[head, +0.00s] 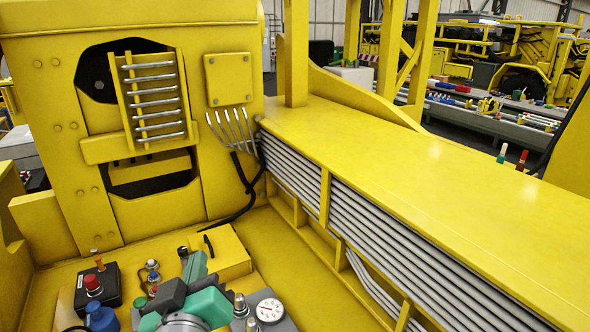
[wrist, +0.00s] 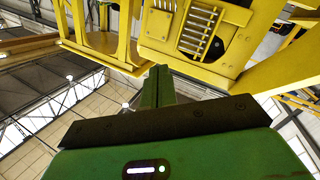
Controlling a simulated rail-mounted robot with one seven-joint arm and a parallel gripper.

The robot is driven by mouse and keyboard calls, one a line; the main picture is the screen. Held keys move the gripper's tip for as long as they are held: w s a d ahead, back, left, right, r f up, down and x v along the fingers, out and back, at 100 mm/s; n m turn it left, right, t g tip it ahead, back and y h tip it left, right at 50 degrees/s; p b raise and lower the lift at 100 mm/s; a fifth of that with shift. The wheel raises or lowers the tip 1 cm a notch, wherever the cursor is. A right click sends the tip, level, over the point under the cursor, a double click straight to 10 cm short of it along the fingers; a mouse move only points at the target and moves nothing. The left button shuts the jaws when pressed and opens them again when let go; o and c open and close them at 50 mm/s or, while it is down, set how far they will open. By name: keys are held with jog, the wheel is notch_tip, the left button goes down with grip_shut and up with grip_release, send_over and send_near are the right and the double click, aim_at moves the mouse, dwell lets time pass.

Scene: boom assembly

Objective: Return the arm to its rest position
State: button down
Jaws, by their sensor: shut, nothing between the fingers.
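My gripper (head: 196,262) is at the bottom centre of the head view, teal and dark grey, with its fingers pointing up the picture. In the wrist view my gripper (wrist: 161,82) shows as green fingers together beyond a dark bar and a green body with a white light strip. The fingers are shut and hold nothing. In the head view they appear in front of a yellow box (head: 222,255); I cannot tell the gap between them. Most of my arm is out of view.
A black box with a red button (head: 92,285), a blue knob (head: 101,318) and a round gauge (head: 270,310) are near my gripper. A yellow beam with grey pipes (head: 385,240) runs along the right. A yellow upright panel (head: 60,110) stands behind.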

jog(key=s+d+r+m+t+h, duration=0.1)
jog(key=s+d+r+m+t, duration=0.2)
jog(key=s+d+r, duration=0.4)
jog(key=s+d+r+m+t+h+p, duration=0.1)
jog(key=s+d+r+m+t, duration=0.3)
jog(key=s+d+r, duration=0.4)
notch_tip(320, 180, up, 6)
jog(key=shift+s+d+f+h, duration=0.2)
jog(key=shift+s+d+h, duration=0.1)
jog(key=shift+d, duration=0.1)
